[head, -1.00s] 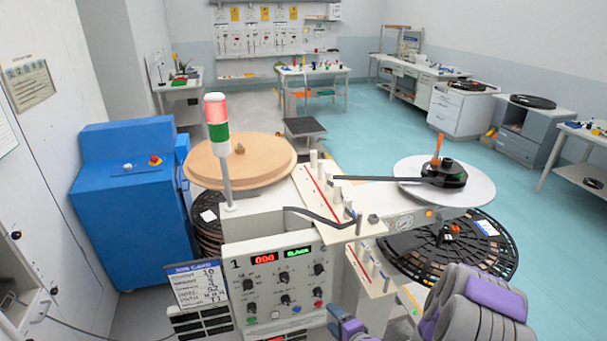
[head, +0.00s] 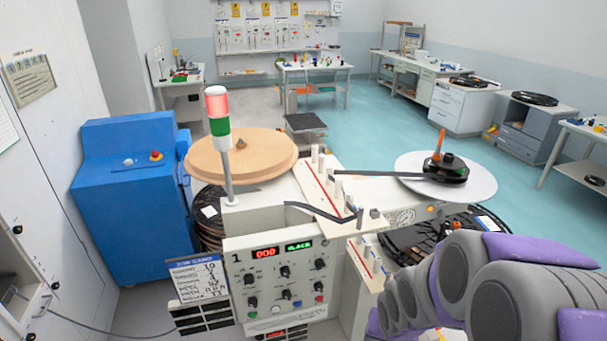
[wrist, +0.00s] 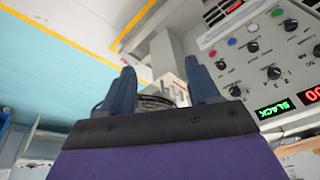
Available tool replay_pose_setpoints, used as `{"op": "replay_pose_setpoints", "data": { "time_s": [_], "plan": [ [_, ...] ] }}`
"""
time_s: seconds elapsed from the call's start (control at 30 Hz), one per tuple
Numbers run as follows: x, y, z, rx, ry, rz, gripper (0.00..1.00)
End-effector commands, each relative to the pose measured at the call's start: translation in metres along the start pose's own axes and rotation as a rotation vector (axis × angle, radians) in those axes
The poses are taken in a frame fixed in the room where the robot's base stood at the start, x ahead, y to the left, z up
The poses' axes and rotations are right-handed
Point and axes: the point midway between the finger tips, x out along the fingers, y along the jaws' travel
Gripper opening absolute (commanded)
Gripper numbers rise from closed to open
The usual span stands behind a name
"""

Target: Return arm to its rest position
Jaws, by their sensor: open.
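My arm shows at the lower right of the head view as grey and purple links. My gripper is outside the head view. In the wrist view my gripper (wrist: 163,92) shows two blue fingers spread apart with nothing between them.
A tan disc (head: 225,160) and a white disc (head: 405,180) with a black hub sit on the station. A signal tower (head: 219,125) glows red. A blue cabinet (head: 125,215) stands at left. Teal floor (head: 350,120) lies open behind.

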Motion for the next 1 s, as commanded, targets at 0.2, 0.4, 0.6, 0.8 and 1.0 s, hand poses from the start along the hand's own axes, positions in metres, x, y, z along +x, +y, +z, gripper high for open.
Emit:
{"op": "replay_pose_setpoints", "data": {
  "time_s": [0.2, 0.4, 0.6, 0.8, 1.0],
  "plan": [
    [-0.065, 0.016, 0.054, -0.100, -0.132, 0.078, 0.61],
    [-0.120, 0.022, 0.118, -0.189, -0.280, 0.087, 0.61],
    [-0.158, 0.022, 0.170, -0.265, -0.392, 0.057, 0.61],
    [-0.171, 0.022, 0.189, -0.295, -0.436, 0.038, 0.61],
    [-0.171, 0.022, 0.190, -0.296, -0.439, 0.038, 0.61]
  ]
}}
